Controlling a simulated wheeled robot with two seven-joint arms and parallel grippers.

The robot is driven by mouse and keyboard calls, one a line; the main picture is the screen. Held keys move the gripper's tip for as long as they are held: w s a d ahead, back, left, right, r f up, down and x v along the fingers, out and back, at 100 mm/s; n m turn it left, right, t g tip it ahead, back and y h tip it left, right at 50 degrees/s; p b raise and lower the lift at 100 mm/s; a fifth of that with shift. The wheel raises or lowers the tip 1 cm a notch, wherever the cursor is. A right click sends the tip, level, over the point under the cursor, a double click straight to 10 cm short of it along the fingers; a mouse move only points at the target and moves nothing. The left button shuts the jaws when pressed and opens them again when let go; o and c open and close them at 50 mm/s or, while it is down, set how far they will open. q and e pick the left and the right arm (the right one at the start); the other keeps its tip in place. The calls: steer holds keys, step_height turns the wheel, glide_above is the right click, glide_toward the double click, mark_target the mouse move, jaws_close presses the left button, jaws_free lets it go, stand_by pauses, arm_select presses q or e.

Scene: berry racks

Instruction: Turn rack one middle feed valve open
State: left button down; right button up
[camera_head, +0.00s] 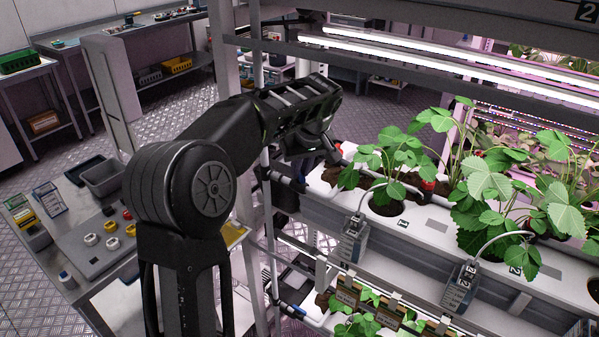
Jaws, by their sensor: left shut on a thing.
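My left arm comes in from the left and reaches to the left end of the rack's white planting channel (330,207). My left gripper (325,151) is at the grey feed pipe (288,181) there, beside the channel's end. It is shut on what appears to be the feed valve's handle. The gripper and arm hide most of the valve, so its turn position cannot be told. My right gripper is not in view.
A lower channel with plants (362,326) runs below. A work table (60,232) with a grey bin (103,178) stands at left.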

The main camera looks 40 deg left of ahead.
arm_select(q)
steer(key=n+g, duration=0.1)
steer(key=n, duration=0.1)
steer(key=shift+w+d+n+y, duration=0.1)
steer(key=shift+w+n+y, duration=0.05)
steer(key=shift+n+y, duration=0.2)
steer(key=shift+w+n+g+p, duration=0.15)
steer(key=shift+n+g+p, duration=0.65)
steer(key=shift+n, duration=1.25)
steer(key=c, duration=1.4)
jaws_free()
steer(key=shift+c, duration=0.2)
